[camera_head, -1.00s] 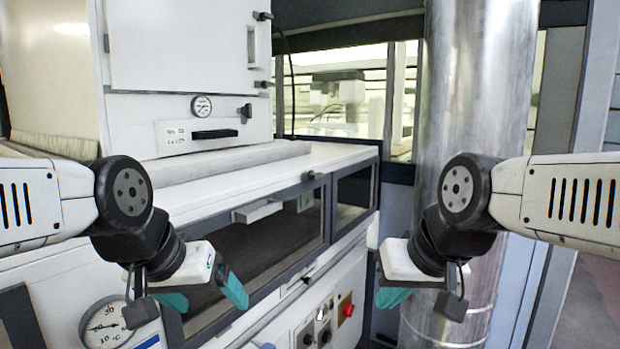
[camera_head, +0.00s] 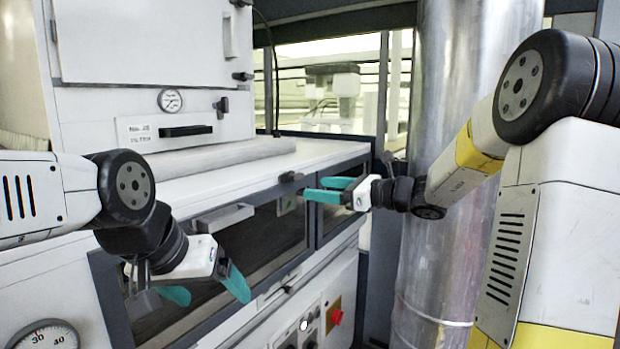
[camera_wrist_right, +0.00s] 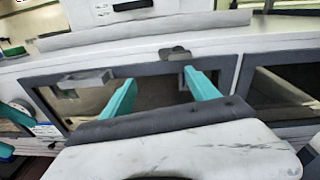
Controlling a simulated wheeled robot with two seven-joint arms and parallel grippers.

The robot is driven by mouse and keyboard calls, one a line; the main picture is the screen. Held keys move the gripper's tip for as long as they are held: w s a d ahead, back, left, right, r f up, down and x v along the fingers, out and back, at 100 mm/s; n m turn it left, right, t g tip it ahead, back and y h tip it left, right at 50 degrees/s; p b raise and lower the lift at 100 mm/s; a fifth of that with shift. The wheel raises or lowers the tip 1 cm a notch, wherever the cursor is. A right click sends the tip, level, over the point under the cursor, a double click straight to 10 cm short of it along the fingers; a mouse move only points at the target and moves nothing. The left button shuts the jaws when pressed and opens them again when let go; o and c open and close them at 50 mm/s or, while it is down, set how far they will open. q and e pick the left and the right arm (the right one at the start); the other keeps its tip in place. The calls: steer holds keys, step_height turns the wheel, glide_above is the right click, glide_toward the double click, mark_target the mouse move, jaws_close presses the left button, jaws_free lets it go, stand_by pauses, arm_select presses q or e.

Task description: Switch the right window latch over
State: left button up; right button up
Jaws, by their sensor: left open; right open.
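A small dark latch (camera_head: 290,176) sits on the top edge of the long window's frame, near its right end. It also shows in the right wrist view (camera_wrist_right: 174,53), just beyond and between my fingertips. My right gripper (camera_head: 315,189) is open and empty, its teal fingers pointing left toward the latch. In the wrist view its fingers (camera_wrist_right: 160,82) stand apart with the latch ahead of them; I see no clear contact. I cannot tell the latch's exact lever position. My left gripper (camera_head: 209,293) is open and empty, low in front of the long window.
The long dark window (camera_head: 262,243) has a grey handle (camera_head: 225,219) at its upper left. A shorter window (camera_head: 343,197) is to its right. A metal column (camera_head: 437,150) stands right of the machine. A red button (camera_head: 336,317) is below.

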mark_target(299, 178)
steer(key=w+a, duration=0.1)
steer(key=w, duration=0.1)
steer(key=w+a+m+t, duration=0.1)
steer(key=w, duration=0.1)
steer(key=w+a+m, duration=0.1)
steer(key=w, duration=0.2)
steer(key=shift+a+r, duration=0.2)
steer(key=shift+a, duration=0.2)
steer(key=c, duration=1.3)
steer(key=shift+a, duration=0.15)
steer(key=shift+c, duration=0.3)
